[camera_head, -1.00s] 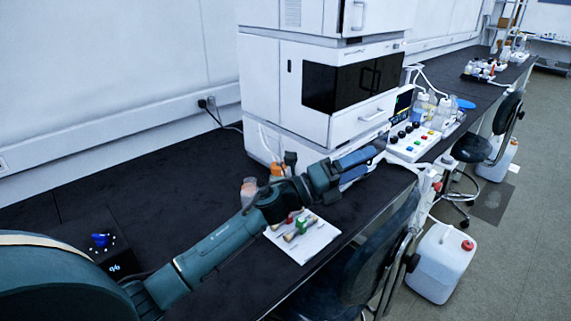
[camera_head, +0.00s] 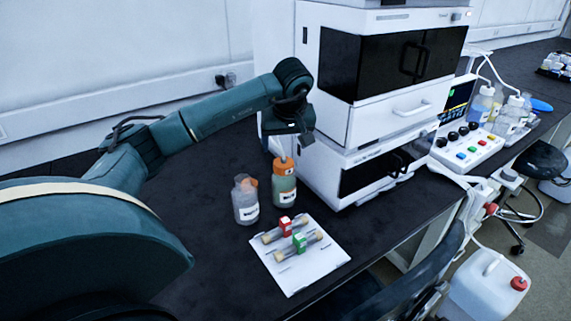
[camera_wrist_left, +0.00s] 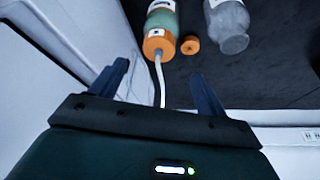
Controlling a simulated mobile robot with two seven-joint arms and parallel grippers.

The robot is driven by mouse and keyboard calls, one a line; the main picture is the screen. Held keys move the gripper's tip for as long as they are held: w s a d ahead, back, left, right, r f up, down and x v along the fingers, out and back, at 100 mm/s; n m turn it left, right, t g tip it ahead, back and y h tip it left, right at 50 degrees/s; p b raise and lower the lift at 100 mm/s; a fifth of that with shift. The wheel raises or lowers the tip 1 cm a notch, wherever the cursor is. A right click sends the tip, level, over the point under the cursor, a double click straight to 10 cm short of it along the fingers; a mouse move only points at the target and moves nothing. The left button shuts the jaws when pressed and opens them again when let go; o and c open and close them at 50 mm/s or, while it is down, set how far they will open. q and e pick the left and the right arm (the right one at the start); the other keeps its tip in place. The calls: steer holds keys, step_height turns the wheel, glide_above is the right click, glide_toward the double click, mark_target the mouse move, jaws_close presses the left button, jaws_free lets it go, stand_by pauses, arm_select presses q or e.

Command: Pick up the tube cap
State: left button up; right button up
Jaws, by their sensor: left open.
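An orange cap with a white tube (camera_head: 284,165) sits on a bottle of greenish liquid (camera_head: 284,187). The wrist view shows this tube cap (camera_wrist_left: 157,45) and its white tube (camera_wrist_left: 160,82). A second, loose orange cap (camera_wrist_left: 190,45) lies beside it on the bench; in the head view it shows partly behind a clear bottle (camera_head: 245,205). My left gripper (camera_wrist_left: 158,84) is open, with the white tube running between its fingers in the picture; the depth is unclear. In the head view the left gripper (camera_head: 293,128) hangs above the capped bottle. My right gripper is out of view.
A white mat (camera_head: 318,268) with tubes and a red and a green block lies in front of the bottles. The white instrument stack (camera_head: 375,125) stands close on the right. The dark bench (camera_head: 205,255) is clear to the left.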

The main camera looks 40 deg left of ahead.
mark_target(284, 162)
arm_select(q)
steer(key=x, duration=0.3)
steer(key=shift+d+x, duration=0.2)
steer(key=shift+x, duration=2.45)
steer(key=c, duration=1.1)
steer(key=shift+o, duration=0.2)
